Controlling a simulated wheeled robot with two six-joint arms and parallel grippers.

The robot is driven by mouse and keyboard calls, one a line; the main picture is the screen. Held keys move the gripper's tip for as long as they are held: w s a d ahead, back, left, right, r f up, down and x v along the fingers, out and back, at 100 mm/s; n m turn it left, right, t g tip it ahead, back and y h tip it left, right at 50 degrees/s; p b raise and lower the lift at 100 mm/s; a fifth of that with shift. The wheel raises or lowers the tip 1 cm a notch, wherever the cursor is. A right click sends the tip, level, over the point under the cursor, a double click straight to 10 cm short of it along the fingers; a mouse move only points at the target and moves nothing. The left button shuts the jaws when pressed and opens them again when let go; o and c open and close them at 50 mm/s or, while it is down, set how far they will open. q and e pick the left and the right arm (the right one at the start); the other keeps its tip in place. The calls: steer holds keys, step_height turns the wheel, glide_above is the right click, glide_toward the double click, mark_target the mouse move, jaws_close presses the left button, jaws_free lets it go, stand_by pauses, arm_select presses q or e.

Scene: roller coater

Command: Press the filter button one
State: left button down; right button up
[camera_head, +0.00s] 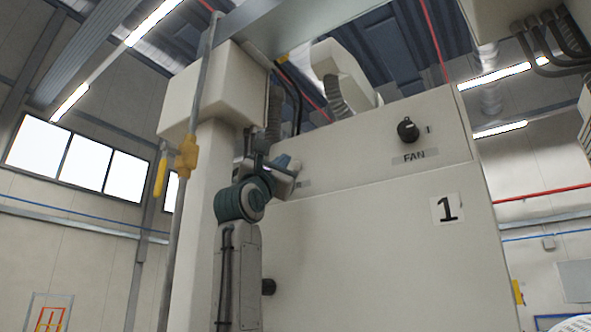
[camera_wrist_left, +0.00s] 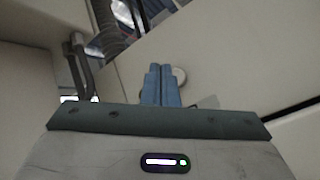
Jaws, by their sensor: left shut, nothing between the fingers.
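My left gripper (camera_head: 287,172) is raised at the upper left of the white machine panel (camera_head: 350,160), its arm coming up from below. In the left wrist view the blue fingers (camera_wrist_left: 161,82) are shut together with nothing between them. A pale round button (camera_wrist_left: 180,75) shows just right of the fingertips, partly behind them. I cannot tell whether they touch it. In the head view the gripper covers the button's place. Only the end of a grey label (camera_head: 304,184) shows beside it, too hidden to read. My right gripper is not in view.
A black FAN knob (camera_head: 407,130) sits on the panel to the right, above its label (camera_head: 415,155). A grey pole with a yellow clamp (camera_head: 187,156) and a white column stand left of the gripper.

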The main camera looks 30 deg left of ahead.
arm_select(q)
steer(key=s+b, duration=0.1)
steer(key=s, duration=0.3)
steer(key=shift+a+b, duration=0.15)
steer(key=shift+b, duration=0.25)
steer(key=shift+w, duration=0.15)
stand_by(0.4)
